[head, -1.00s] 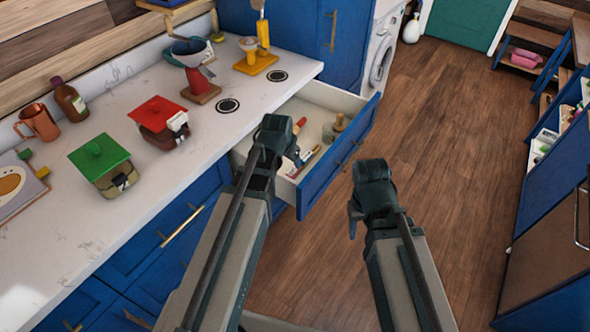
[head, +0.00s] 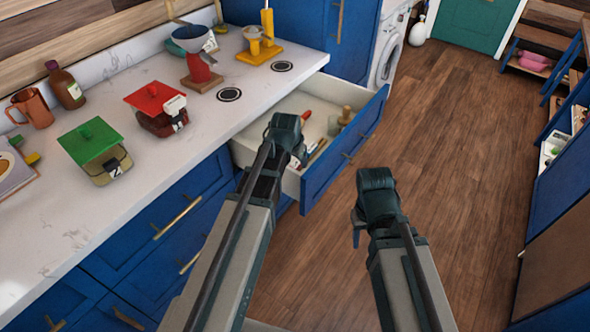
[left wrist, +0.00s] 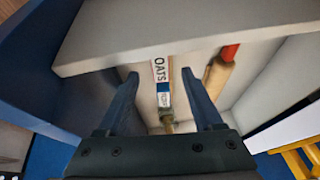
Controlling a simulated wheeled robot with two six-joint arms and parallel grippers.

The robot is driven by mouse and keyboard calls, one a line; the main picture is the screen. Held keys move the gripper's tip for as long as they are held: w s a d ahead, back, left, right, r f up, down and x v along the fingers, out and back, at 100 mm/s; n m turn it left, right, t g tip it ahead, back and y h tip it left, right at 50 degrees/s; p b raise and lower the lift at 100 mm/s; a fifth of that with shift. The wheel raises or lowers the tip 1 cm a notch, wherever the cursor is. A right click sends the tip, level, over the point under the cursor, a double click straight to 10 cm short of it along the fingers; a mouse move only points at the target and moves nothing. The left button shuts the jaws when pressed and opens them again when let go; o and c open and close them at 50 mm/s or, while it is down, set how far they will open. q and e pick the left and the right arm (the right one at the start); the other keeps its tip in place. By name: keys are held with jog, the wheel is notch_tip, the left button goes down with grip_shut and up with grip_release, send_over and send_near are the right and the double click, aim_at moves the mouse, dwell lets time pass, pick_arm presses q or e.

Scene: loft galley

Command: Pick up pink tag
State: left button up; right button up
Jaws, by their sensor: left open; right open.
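I cannot make out a pink tag in either view. The open drawer (head: 357,135) holds several items. A white label reading "OATS" with a blue part (left wrist: 161,75) shows in the left wrist view, between my fingers in the picture. A tan, red-ended handle-like thing (left wrist: 219,72) lies to its right. My left gripper (head: 298,148) is over the drawer, open and empty; it also shows in the left wrist view (left wrist: 160,73). My right gripper (head: 358,226) is open, outside the drawer above the floor. My left gripper hides part of the drawer's inside.
A pink thing (head: 533,60) sits on the far shelf. The wooden floor (head: 440,130) is clear.

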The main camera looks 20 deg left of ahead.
aim_at(297, 162)
pick_arm(q)
jog(key=shift+b+x, duration=2.4)
jog(key=shift+x, duration=0.3)
jog(key=shift+r, duration=0.1)
grip_shut()
